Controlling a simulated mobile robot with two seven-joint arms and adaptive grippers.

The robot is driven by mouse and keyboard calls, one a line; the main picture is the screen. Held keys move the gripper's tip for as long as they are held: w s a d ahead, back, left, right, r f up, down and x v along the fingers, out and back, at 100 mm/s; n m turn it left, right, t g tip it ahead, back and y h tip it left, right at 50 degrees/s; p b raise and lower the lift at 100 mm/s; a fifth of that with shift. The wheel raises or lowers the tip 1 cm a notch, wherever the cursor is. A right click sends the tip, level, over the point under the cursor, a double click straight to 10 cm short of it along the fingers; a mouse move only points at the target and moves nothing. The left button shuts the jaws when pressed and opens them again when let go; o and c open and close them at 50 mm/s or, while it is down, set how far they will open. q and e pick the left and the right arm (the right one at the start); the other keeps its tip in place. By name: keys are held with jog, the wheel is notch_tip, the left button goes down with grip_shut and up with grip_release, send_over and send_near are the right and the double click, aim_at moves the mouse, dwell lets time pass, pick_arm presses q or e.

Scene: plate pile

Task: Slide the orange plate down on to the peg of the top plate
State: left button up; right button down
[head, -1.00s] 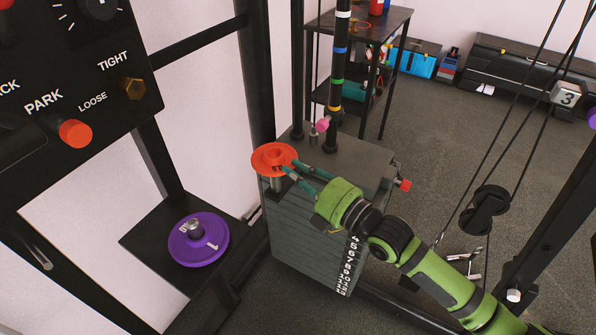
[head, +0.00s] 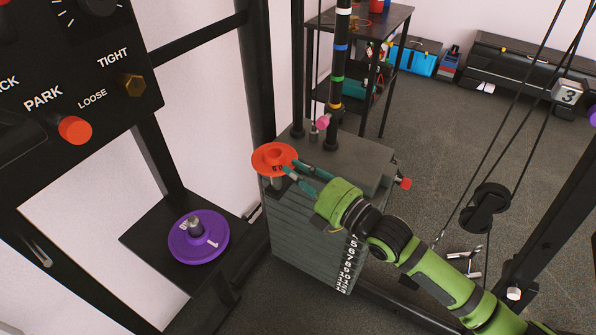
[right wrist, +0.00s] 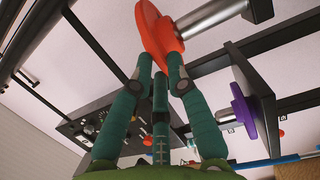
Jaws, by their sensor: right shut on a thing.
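The orange plate (head: 274,158) is a flat disc with a raised hub, at the near left corner of the dark weight stack's top plate (head: 345,157). A silver peg (head: 277,184) shows directly under it, and no peg tip shows above the hub. My right gripper (head: 291,171) is shut on the plate's right edge. In the right wrist view, the fingers (right wrist: 160,82) pinch the orange rim (right wrist: 157,35), and the silver peg (right wrist: 208,16) runs from the plate's far side. How far the peg enters the hole is hidden. My left gripper is out of view.
A purple plate (head: 199,238) lies around a peg on a dark shelf (head: 150,240) at left. A black post (head: 338,70) with coloured bands rises from the stack, beside a pink knob (head: 323,122). A control panel fills the upper left. Cables and a pulley (head: 484,212) hang at right.

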jog(key=shift+f+b, duration=0.75)
jog(key=shift+f, duration=0.2)
dwell(0.4)
jog(key=shift+s+d+f+b, duration=0.1)
jog(key=shift+f+b, duration=0.25)
jog(key=shift+f, duration=0.15)
jog(key=shift+f, duration=0.2)
jog(key=shift+f+b, duration=0.4)
jog(key=shift+f+b, duration=0.35)
jog(key=shift+f, duration=0.2)
